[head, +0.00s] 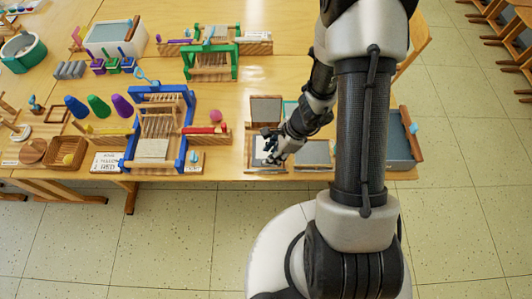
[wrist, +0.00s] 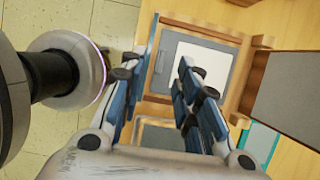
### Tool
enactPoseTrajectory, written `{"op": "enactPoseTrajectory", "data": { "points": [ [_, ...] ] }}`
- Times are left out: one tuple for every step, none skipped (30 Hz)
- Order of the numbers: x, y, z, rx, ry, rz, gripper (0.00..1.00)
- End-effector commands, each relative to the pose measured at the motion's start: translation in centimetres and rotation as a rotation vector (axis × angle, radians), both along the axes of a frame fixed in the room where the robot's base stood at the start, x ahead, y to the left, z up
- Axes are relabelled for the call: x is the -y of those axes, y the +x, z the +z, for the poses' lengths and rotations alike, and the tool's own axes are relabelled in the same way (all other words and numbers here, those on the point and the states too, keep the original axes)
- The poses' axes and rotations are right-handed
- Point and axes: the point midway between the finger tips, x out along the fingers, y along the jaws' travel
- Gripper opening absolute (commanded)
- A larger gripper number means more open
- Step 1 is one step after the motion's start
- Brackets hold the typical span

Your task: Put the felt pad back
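I cannot tell for sure which piece is the felt pad. A flat grey square (wrist: 168,68) with a white patch (wrist: 200,54) lies in a shallow wooden frame (wrist: 208,28) in the wrist view. In the head view this white and grey piece (head: 261,158) sits at the table's front edge, partly hidden by my gripper. My gripper (head: 270,154) is low over it; its blue fingers (wrist: 155,77) stand apart in the wrist view, with no object visibly pinched between them. A dark grey panel (head: 266,110) in a wooden frame stands behind.
Another grey panel (head: 316,152) lies to the right, beside my arm. A grey-blue box (head: 399,148) stands at the table's right end. Bare tabletop (head: 238,100) lies between.

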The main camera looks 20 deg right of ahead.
Motion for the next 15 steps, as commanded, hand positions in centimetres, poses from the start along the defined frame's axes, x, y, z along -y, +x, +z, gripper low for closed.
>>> {"op": "enactPoseTrajectory", "data": {
  "points": [
    [-0.1,0.0,-0.3,-0.001,0.000,0.001,0.30],
    [-0.2,0.1,-0.6,0.000,0.000,0.002,0.30],
    [-0.4,0.2,-1.0,-0.001,0.000,0.004,0.30],
    [-0.6,0.2,-1.5,-0.002,0.001,0.003,0.30],
    [-0.8,0.3,-2.0,-0.002,0.001,0.003,0.30],
    [-1.1,0.5,-2.6,-0.001,0.000,0.003,0.30],
    [-1.3,0.6,-3.0,-0.001,0.000,0.004,0.30],
    [-1.5,0.7,-3.4,0.000,0.000,0.004,0.30],
    [-1.6,0.7,-4.0,-0.001,0.000,0.003,0.30],
    [-1.8,0.7,-4.2,-0.001,0.000,0.003,0.30],
    [-1.8,0.8,-4.5,-0.001,0.000,0.003,0.30],
    [-1.9,0.8,-4.7,0.000,0.000,0.002,0.30],
    [-2.0,0.9,-4.8,0.000,0.000,0.002,0.30],
    [-2.0,0.9,-4.8,0.000,0.000,0.002,0.30],
    [-2.1,0.9,-4.8,0.001,0.000,0.002,0.30]
  ]
}}
